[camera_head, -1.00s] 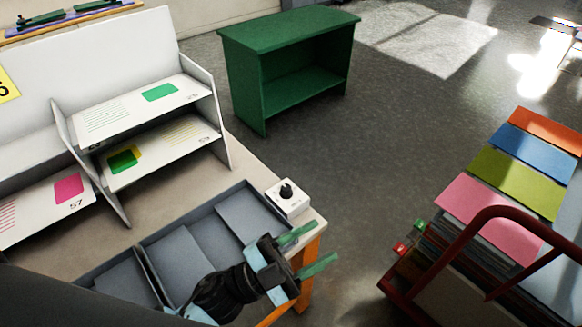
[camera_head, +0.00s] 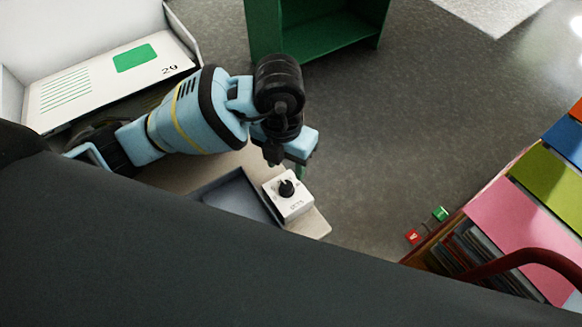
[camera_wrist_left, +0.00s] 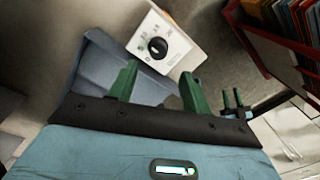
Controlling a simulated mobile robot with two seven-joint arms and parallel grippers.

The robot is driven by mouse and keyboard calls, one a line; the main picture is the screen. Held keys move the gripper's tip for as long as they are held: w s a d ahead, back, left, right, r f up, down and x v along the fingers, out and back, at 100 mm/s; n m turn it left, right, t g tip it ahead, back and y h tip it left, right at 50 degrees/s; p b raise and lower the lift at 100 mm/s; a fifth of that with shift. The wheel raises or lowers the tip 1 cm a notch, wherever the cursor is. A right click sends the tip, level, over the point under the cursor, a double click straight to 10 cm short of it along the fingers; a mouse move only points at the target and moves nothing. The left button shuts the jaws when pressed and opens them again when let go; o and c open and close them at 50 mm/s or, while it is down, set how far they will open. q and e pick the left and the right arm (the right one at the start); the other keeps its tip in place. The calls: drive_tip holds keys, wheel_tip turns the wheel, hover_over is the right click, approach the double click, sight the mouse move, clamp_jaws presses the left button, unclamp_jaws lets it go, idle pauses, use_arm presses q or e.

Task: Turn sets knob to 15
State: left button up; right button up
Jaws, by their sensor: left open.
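The sets knob is a black dial (camera_head: 286,188) on a small white box (camera_head: 297,207) at the table corner. My left gripper (camera_head: 300,168) is at the far side of the box, pointing down. In the wrist view its two green fingers (camera_wrist_left: 155,82) are apart with nothing between them, and the dial is clear of them.
A grey tray (camera_head: 222,187) lies on the table beside the knob box. A white rack with a card (camera_head: 130,65) stands at the upper left. A green shelf (camera_head: 320,35) stands beyond. A cart with coloured folders (camera_head: 515,215) is at the right, with floor between.

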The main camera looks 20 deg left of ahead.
sight(286, 185)
use_arm(q)
drive_tip(key=shift+w+a+r, duration=0.1)
drive_tip(key=shift+a, duration=0.05)
drive_tip(key=shift+f, duration=0.2)
wheel_tip(286, 185, down, 7)
drive_tip(key=shift+f+b, duration=0.2)
drive_tip(key=shift+b, duration=0.1)
use_arm(e)
drive_tip(key=shift+s+a+f, duration=0.15)
drive_tip(key=shift+s+f, duration=0.3)
drive_tip(key=shift+f, duration=0.05)
use_arm(q)
drive_tip(key=c, duration=1)
use_arm(e)
drive_tip(key=shift+w+r, duration=0.1)
drive_tip(key=shift+w, duration=0.05)
